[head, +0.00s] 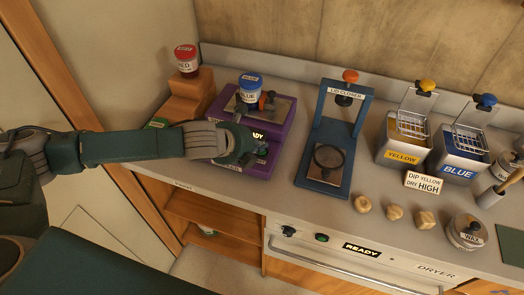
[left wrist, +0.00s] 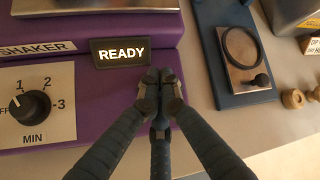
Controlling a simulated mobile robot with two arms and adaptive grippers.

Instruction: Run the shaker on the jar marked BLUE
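The jar marked BLUE (head: 250,88), with a blue lid, stands upright on top of the purple shaker (head: 284,125). An orange-knobbed clamp (head: 268,97) is beside the jar; I cannot tell whether it grips it. My left gripper (head: 248,150) is at the shaker's front, hiding part of it. In the left wrist view its fingertips (left wrist: 160,78) are together with nothing visible between them, just right of the lit READY display (left wrist: 121,52). The timer dial (left wrist: 30,105) is at left, its mark toward the OFF side. Whether the fingertips touch the shaker is unclear. My right gripper is out of view.
The jar marked RED (head: 186,61) stands on a wooden step (head: 190,88) behind the left arm. Right of the shaker are the blue lid closer (head: 325,178), the yellow bin (head: 402,157) and the blue bin (head: 459,170). Small wooden knobs (head: 393,213) lie near the counter's front.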

